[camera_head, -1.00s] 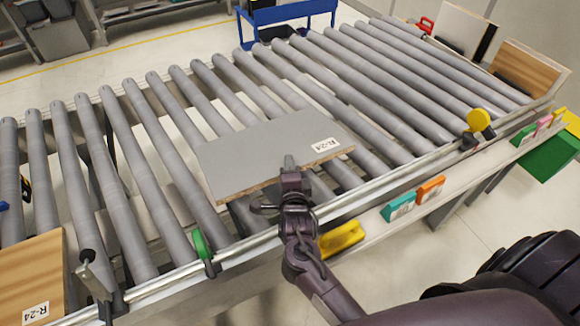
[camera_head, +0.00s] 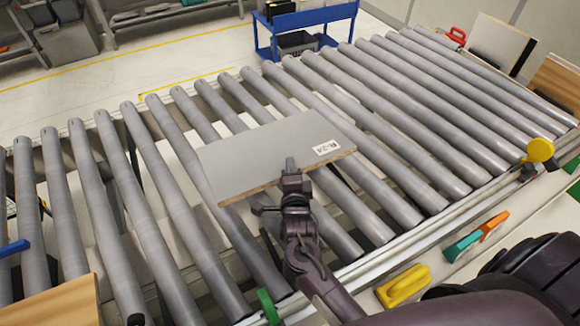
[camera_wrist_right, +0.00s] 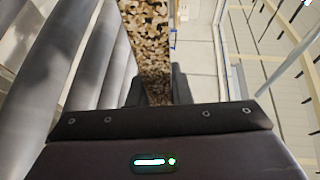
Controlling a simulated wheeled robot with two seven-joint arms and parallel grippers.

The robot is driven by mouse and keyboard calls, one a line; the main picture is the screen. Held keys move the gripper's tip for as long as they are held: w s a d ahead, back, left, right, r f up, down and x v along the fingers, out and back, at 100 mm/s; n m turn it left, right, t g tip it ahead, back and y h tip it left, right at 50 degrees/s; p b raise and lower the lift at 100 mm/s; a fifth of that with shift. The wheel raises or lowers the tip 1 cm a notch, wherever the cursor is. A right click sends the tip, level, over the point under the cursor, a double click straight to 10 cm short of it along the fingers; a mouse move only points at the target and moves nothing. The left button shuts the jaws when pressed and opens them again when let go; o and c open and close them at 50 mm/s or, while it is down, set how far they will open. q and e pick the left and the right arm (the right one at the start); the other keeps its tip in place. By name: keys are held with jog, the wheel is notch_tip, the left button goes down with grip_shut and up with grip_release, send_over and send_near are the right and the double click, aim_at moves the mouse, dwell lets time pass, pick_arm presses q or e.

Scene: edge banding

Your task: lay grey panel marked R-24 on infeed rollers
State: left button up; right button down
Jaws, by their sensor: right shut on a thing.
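The grey panel (camera_head: 268,158) with a white R-24 label is over the middle of the infeed rollers (camera_head: 150,175). I cannot tell whether it touches them. My right gripper (camera_head: 291,172) is shut on the panel's near edge. In the right wrist view the panel's raw chipboard edge (camera_wrist_right: 150,45) runs between the fingers (camera_wrist_right: 152,85), with rollers to the left. My left gripper is not in view.
A wood-faced panel (camera_head: 55,305) lies at the lower left. A yellow knob (camera_head: 540,150) and a green clamp (camera_head: 267,305) stand along the near rail. Yellow (camera_head: 403,287), teal (camera_head: 462,246) and orange (camera_head: 494,226) blocks sit on the ledge. A blue cart (camera_head: 305,30) stands behind.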

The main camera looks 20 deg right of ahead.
jog(key=shift+f, duration=0.35)
notch_tip(320, 180, down, 11)
jog(key=b, duration=0.8)
jog(key=shift+b, duration=0.35)
jog(key=shift+r, duration=0.1)
jog(key=c, duration=1.3)
grip_release()
jog(key=shift+o, duration=0.9)
jog(key=shift+s+f, duration=0.15)
jog(key=shift+f, duration=0.25)
jog(key=o, duration=0.9)
